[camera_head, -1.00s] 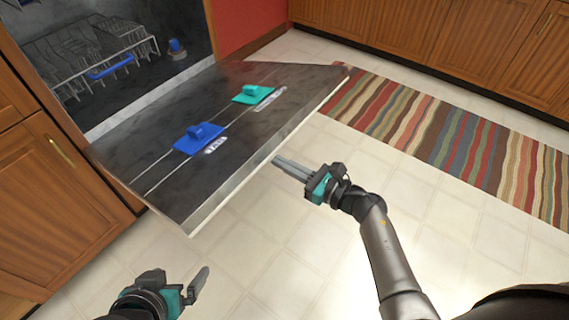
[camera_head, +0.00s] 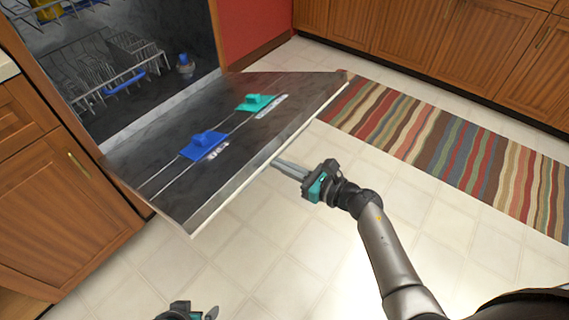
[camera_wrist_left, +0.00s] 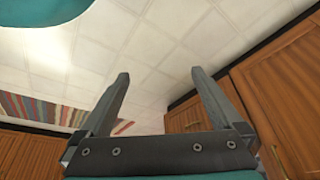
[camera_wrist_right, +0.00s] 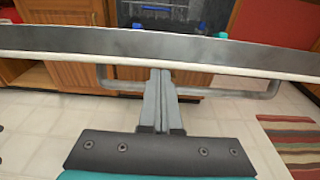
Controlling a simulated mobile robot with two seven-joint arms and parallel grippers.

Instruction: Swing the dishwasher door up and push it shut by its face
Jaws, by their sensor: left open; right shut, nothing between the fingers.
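The dishwasher door (camera_head: 150,198) hangs partly open, dark inner face upward, with blue and teal parts on it. Its free edge faces me. My right gripper (camera_head: 276,163) is shut and empty, its fingertips at that edge near the middle. In the right wrist view the fingertips (camera_wrist_right: 160,72) meet the underside of the door edge (camera_wrist_right: 60,57), in front of a grey handle bar (camera_wrist_right: 245,95); I cannot tell whether they touch. My left gripper (camera_wrist_left: 160,73) is open and empty over the floor, mostly cut off at the bottom of the head view.
The dishwasher interior (camera_head: 90,45) holds wire racks at the upper left. Wooden cabinets (camera_head: 60,190) flank it, with more along the back wall (camera_head: 430,45). A striped rug (camera_head: 450,150) lies to the right. The tiled floor (camera_head: 270,250) before the door is clear.

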